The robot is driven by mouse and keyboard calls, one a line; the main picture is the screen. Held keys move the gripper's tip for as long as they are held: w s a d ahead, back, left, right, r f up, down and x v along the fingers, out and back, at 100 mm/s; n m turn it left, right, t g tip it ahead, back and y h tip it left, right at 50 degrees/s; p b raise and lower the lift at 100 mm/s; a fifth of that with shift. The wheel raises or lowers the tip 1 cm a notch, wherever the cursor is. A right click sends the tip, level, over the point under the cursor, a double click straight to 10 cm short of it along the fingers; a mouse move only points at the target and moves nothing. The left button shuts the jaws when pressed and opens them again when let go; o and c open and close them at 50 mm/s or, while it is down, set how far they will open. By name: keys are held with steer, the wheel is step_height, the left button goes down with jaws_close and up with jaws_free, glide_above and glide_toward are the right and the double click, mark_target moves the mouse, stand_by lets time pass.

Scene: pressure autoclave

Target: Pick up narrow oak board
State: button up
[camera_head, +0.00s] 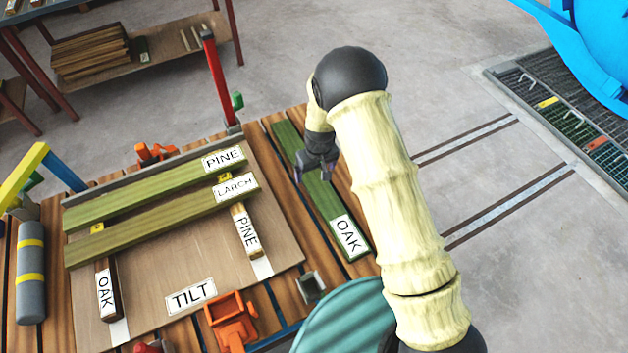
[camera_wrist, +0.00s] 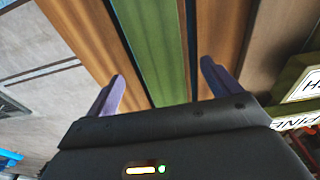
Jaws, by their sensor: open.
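The narrow oak board is a long green board (camera_head: 332,203) with a white OAK label near its front end. It lies flat on the slatted wooden table, right of the tilt panel. My gripper (camera_head: 315,172) is above its middle part, with fingers pointing down. In the wrist view the green board (camera_wrist: 155,55) runs lengthwise between the two purple fingers of my gripper (camera_wrist: 163,85). The fingers are open and apart on either side of it, with nothing held. I cannot tell the exact height above the board. My arm hides some of the table to the right.
A brown TILT panel (camera_head: 185,260) on the left bears green PINE (camera_head: 150,193) and LARCH (camera_head: 160,228) boards, plus short OAK (camera_head: 105,285) and PINE (camera_head: 245,230) pieces. A red post (camera_head: 214,80) rises at the table's back.

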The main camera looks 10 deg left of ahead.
mark_target(314, 179)
steer(key=f, duration=0.3)
steer(key=w+f, duration=0.1)
steer(key=shift+a+f+p, duration=0.3)
steer(key=shift+f+p, duration=0.05)
steer(key=shift+f, duration=0.05)
steer(key=shift+s, duration=0.1)
steer(key=c, duration=1.6)
